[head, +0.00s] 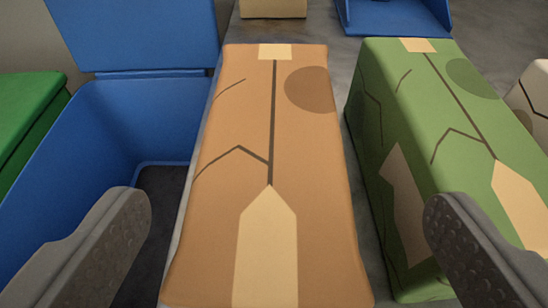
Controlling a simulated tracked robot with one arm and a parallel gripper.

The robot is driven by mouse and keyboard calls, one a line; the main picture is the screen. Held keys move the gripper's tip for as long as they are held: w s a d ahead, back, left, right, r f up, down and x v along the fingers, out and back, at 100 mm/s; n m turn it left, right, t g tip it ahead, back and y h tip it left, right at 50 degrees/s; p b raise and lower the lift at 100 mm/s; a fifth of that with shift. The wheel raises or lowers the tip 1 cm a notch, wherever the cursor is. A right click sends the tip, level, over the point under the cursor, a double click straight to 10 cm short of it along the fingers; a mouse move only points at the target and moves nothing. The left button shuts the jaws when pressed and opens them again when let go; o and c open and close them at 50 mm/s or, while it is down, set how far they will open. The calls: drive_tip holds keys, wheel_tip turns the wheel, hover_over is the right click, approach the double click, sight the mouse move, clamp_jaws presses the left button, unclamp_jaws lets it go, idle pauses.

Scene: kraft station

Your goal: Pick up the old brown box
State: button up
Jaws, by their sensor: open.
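The old brown box (245,165) lies in the middle of the head view, long side running away from me. It has cream tape at both ends, dark crack-like lines and a darker round stain on top. My gripper (285,215) is open, with one finger at the lower left and one at the lower right. The brown box shows between the two fingers. From this view I cannot tell how far the fingers are above or short of it. No contact with the box is visible.
A green box (440,110) with similar markings stands close on the right, behind the right finger. An open blue bin (95,140) with a raised lid (140,35) is on the left, beside a green surface (25,110). A tan box (273,8) and another blue container (395,18) stand behind.

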sight(271, 154)
drive_tip(key=x, duration=0.1)
drive_tip(key=b+x, duration=0.1)
drive_tip(key=x, duration=0.1)
drive_tip(key=shift+w+a+f, duration=0.1)
drive_tip(key=shift+w+a, duration=0.15)
drive_tip(key=shift+a, duration=0.1)
drive_tip(key=shift+x, duration=0.8)
drive_tip(key=c, duration=1.3)
drive_tip(key=shift+r, duration=0.2)
drive_tip(key=shift+c, duration=0.2)
